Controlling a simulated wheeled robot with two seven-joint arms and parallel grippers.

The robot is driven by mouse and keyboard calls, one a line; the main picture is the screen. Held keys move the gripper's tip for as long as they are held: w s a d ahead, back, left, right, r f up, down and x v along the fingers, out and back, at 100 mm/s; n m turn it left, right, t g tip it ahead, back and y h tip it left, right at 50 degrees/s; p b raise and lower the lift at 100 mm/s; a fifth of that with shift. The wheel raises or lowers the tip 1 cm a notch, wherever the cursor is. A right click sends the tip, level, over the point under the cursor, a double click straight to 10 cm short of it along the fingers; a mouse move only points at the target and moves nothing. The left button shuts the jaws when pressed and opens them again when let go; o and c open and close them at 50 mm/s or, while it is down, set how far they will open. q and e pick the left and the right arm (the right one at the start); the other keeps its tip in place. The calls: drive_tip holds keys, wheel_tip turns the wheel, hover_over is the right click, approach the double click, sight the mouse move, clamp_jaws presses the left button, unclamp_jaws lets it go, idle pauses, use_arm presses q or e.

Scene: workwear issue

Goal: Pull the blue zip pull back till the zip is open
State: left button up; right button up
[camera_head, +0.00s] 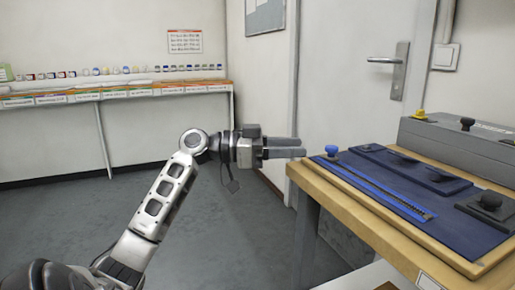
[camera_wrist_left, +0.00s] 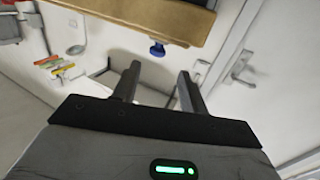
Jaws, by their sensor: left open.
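The blue zip pull (camera_head: 332,151) is a round knob standing at the far left end of the zip (camera_head: 385,192). The zip is a dark line with bright blue edges, running toward the front right across a dark blue panel (camera_head: 455,236). I cannot tell whether its teeth are joined. My left gripper (camera_head: 305,147) is open and empty, just left of the pull and apart from it. In the left wrist view the pull (camera_wrist_left: 157,49) shows beyond and between the open fingers (camera_wrist_left: 158,82), at the table's edge. My right gripper is not in view.
The panel lies on a wooden table (camera_head: 345,207). Dark flat pieces with knobs (camera_head: 490,200) lie beside the zip, and a grey case (camera_head: 460,145) stands behind. A door with a handle (camera_head: 385,60) is behind the table. Open floor (camera_head: 235,225) lies left of it.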

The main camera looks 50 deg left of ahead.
use_arm(q)
drive_tip(key=v, duration=0.7)
drive_tip(key=shift+s+a, duration=0.2)
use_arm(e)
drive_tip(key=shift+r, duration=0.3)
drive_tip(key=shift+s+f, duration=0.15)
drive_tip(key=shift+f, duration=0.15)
